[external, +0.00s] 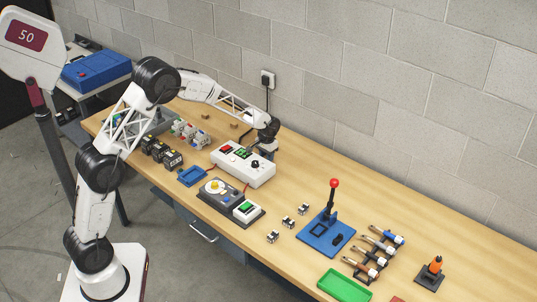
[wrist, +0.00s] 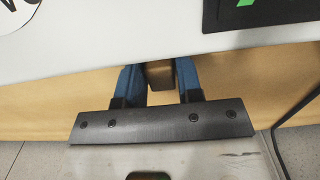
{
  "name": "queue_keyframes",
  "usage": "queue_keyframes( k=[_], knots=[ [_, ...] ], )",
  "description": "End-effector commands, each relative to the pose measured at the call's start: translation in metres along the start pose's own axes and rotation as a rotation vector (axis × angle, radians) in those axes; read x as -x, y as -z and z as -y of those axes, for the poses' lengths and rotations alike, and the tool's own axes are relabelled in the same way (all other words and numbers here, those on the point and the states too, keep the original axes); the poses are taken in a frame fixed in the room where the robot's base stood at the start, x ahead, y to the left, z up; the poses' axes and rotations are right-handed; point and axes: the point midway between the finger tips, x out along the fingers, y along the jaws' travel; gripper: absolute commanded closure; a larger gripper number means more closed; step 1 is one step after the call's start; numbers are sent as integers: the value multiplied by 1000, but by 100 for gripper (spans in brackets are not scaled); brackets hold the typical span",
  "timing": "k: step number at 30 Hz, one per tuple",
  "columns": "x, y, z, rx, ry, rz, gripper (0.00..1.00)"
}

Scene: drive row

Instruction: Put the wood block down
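My gripper (wrist: 161,72) has two blue fingers in the wrist view. A small brown wood block (wrist: 160,76) sits between the fingertips, and both fingers appear to press its sides. In the external view my gripper (external: 266,154) points down behind the white control box (external: 243,164), near the back of the bench. The block is hidden there, and I cannot tell whether it touches the bench top.
The control box's white edge (wrist: 150,45) lies close to my fingertips in the wrist view. Small brown pieces (external: 234,125) lie on the bench to the left. A blue lever stand (external: 325,234) is to the right. Bare bench (external: 320,180) lies along the wall.

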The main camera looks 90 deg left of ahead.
Motion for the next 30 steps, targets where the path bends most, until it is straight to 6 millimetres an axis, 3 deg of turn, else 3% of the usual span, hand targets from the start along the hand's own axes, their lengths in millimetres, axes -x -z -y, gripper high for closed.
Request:
queue_keyframes(
  k=[1,3,17,23,30],
  knots=[
    [0,0,0,0,0,0,58],
    [0,0,0,0,0,0,48],
    [6,0,0,0,0,-1,48],
    [24,0,0,0,0,-2,48],
    [61,0,0,0,0,-3,48]
  ],
)
